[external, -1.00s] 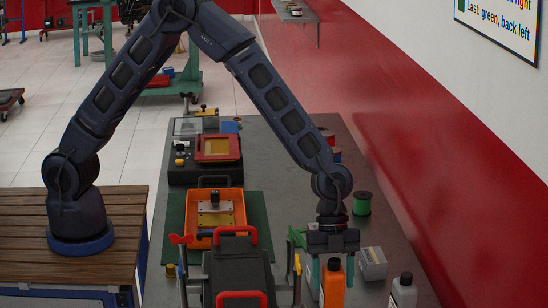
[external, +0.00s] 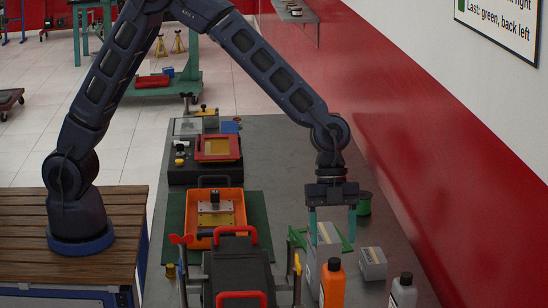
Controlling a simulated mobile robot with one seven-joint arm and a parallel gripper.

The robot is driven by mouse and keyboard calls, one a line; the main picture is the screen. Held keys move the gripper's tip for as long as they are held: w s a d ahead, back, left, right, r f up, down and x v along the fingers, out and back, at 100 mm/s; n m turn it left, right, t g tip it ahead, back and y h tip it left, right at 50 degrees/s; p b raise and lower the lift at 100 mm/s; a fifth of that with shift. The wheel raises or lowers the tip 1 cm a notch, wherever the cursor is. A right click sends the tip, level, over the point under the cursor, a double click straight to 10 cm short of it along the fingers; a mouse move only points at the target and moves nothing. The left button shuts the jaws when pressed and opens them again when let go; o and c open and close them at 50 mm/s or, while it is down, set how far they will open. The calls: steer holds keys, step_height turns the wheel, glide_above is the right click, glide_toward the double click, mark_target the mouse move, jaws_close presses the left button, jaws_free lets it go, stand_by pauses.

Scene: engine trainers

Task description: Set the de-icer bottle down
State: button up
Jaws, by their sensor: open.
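My gripper (external: 332,238) is open, pointing down over the right part of the grey bench, with its two teal fingers apart. A pale grey, box-like container (external: 322,245) stands below and partly between the fingers in the picture; I cannot tell whether it touches them. An orange bottle (external: 333,286) with a black cap stands upright in front of it and hides its lower part. A pale bottle (external: 403,293) with a dark cap stands at the front right. No readable label shows which of these is the de-icer bottle.
A small grey box (external: 372,264) and a green spool (external: 363,203) are close to the right of my gripper. A green thing (external: 298,237) is at its left. A black case with red handles (external: 237,265) and an orange tray (external: 190,233) are further left. A red wall borders the bench.

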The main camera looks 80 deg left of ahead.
steer(key=s+a+r+n+t+y, duration=0.2)
steer(key=s+a+r+n, duration=0.5)
steer(key=s+a+r, duration=0.95)
steer(key=s+a+r+n+t+y, duration=0.1)
steer(key=s+a+n, duration=0.4)
steer(key=s, duration=0.6)
steer(key=s+a+r+n+t+y, duration=0.1)
steer(key=s+a+r+n, duration=0.2)
steer(key=s+a+n, duration=0.3)
steer(key=s+a, duration=0.3)
steer(key=s, duration=0.2)
steer(key=shift+s+a+t, duration=0.3)
steer(key=shift+a, duration=0.05)
